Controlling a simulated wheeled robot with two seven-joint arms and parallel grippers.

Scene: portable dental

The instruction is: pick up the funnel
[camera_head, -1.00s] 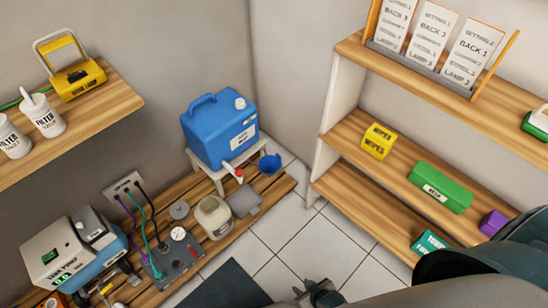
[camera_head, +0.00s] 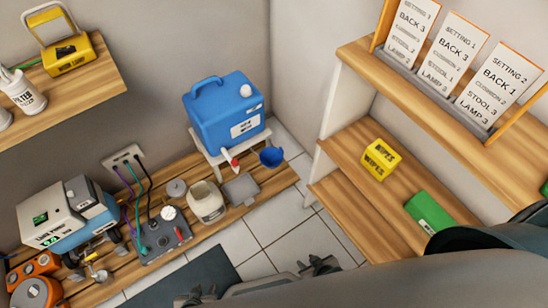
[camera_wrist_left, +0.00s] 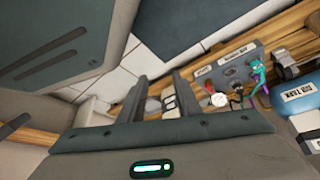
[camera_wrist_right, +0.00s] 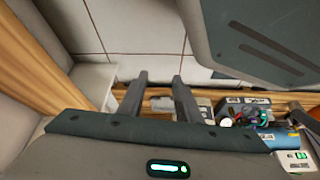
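The funnel (camera_head: 271,157) looks like a small blue cup with a dark inside. In the head view it is at the right end of the low wooden bench, just right of the blue water jug (camera_head: 226,112) and its red-tipped tap. My left gripper (camera_head: 200,296) is at the bottom edge of the head view; its fingers stand apart and empty in the left wrist view (camera_wrist_left: 158,92). My right gripper (camera_head: 320,266) is over the floor, below the funnel in the picture and apart from it; its fingers are open and empty in the right wrist view (camera_wrist_right: 158,88). I cannot make out the funnel in either wrist view.
A beige jar (camera_head: 206,203), a grey plate (camera_head: 241,189) and a gauge box (camera_head: 166,242) sit on the bench (camera_head: 276,183). Shelves (camera_head: 350,212) with a yellow wipes box (camera_head: 380,159) stand at the right. Tiled floor (camera_head: 270,226) lies free between them.

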